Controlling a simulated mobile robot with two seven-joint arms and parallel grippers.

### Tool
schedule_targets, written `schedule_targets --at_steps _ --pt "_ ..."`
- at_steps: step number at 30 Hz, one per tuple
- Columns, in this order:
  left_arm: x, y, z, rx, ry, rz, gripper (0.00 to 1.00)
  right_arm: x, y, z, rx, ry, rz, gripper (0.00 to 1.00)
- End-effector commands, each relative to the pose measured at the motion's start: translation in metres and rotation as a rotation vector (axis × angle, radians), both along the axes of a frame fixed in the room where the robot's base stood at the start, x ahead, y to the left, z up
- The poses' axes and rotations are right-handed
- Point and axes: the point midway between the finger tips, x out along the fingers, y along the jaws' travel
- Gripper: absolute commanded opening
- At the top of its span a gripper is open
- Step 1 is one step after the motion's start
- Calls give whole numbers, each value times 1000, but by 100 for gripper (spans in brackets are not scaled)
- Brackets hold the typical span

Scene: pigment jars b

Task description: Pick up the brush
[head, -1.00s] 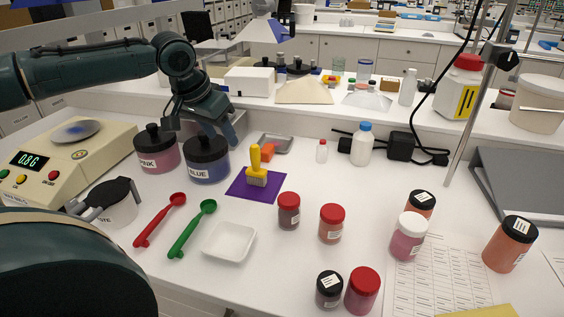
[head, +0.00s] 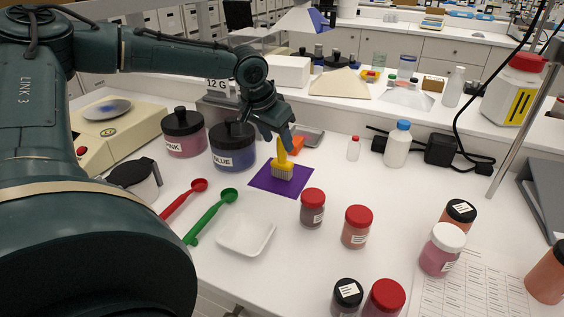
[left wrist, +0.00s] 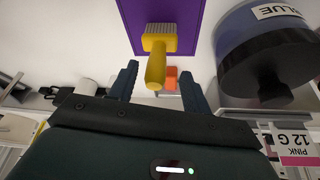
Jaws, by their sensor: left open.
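The yellow brush (head: 283,168) stands upright on a purple mat (head: 262,182), bristles down and handle up. My left gripper (head: 285,138) is open at the top of the handle and partly covers it in the head view. In the left wrist view the brush (left wrist: 160,45) shows with its handle end between the two open fingers (left wrist: 159,72). I see no finger clearly touching it; how deep the handle sits between them is hard to tell. My right gripper is not in view.
The blue pigment jar (head: 233,147) stands close left of the brush, with the pink jar (head: 183,132) beyond. An orange block (head: 298,144) and a grey tray (head: 308,137) lie behind. A red-lidded jar (head: 312,208) stands in front right. A white dish (head: 246,235) is in front.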

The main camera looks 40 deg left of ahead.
Motion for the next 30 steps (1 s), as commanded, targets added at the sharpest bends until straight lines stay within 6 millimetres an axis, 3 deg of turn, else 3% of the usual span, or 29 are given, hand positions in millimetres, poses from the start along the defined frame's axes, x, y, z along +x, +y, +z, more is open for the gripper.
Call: schedule_targets --at_steps 7,17,30 --pt "12 -4 -32 1 4 0 48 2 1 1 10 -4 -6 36" --pt "15 -5 -37 -1 0 0 48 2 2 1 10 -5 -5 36" --pt "15 -4 -36 -1 1 0 12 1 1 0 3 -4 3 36"
